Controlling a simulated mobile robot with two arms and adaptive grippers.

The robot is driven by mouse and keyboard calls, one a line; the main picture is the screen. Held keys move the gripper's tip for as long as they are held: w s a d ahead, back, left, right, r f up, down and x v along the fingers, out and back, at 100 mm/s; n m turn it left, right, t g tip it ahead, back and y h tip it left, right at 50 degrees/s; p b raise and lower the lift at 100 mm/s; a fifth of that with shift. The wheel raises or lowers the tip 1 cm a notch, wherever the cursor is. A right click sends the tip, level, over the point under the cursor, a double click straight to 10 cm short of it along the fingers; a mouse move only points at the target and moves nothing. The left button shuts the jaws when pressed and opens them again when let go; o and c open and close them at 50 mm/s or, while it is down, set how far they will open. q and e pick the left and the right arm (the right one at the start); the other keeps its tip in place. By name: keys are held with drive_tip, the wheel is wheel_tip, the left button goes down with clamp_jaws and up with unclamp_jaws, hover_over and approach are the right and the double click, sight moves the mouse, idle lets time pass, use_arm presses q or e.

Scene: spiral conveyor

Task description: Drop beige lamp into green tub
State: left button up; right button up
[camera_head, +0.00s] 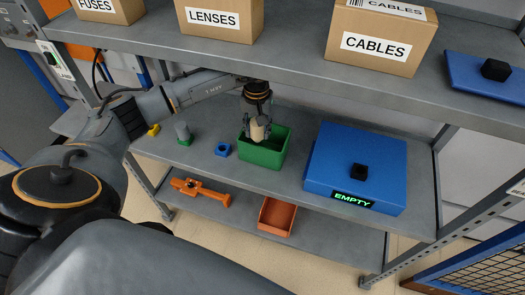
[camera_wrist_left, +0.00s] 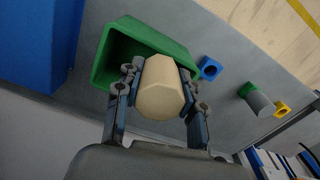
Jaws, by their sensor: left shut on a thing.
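The beige lamp (camera_head: 257,131) is held between the fingers of my left gripper (camera_head: 258,127), over the green tub (camera_head: 262,163) on the middle shelf. In the left wrist view, the beige lamp (camera_wrist_left: 161,88) sits between both fingers of my left gripper (camera_wrist_left: 160,90). The green tub (camera_wrist_left: 150,38) opens behind the lamp there, and the part of it behind the lamp and fingers is hidden. From these views I cannot tell how far the lamp is above the tub floor. My right gripper is not in view.
A blue box (camera_head: 325,150) marked EMPTY stands right of the tub. A small blue block (camera_head: 223,150) and a grey-and-green piece (camera_head: 183,133) stand to its left. The upper shelf (camera_head: 290,60) with cardboard boxes overhangs. An orange bin (camera_head: 277,216) is below.

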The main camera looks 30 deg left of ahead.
sight(258, 141)
use_arm(q)
wheel_tip(258, 141, down, 4)
drive_tip(key=shift+w+f+b, duration=0.1)
drive_tip(key=shift+f+b, duration=0.1)
drive_tip(key=shift+b, duration=0.8)
clamp_jaws()
drive_tip(key=shift+f, duration=0.25)
drive_tip(key=shift+s+d+f, duration=0.15)
drive_tip(key=shift+s+f, duration=0.05)
drive_tip(key=shift+s, duration=0.3)
drive_tip(key=o, duration=1.3)
unclamp_jaws()
drive_tip(key=shift+w+f, duration=0.1)
drive_tip(key=shift+o, duration=0.3)
drive_tip(key=shift+w+f, duration=0.2)
drive_tip(key=shift+w, duration=0.15)
drive_tip(key=shift+r, duration=0.2)
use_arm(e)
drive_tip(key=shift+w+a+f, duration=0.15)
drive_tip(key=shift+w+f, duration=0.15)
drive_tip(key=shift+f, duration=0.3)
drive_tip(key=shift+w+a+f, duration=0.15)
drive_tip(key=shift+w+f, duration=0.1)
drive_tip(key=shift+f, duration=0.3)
use_arm(q)
drive_tip(key=shift+r, duration=0.1)
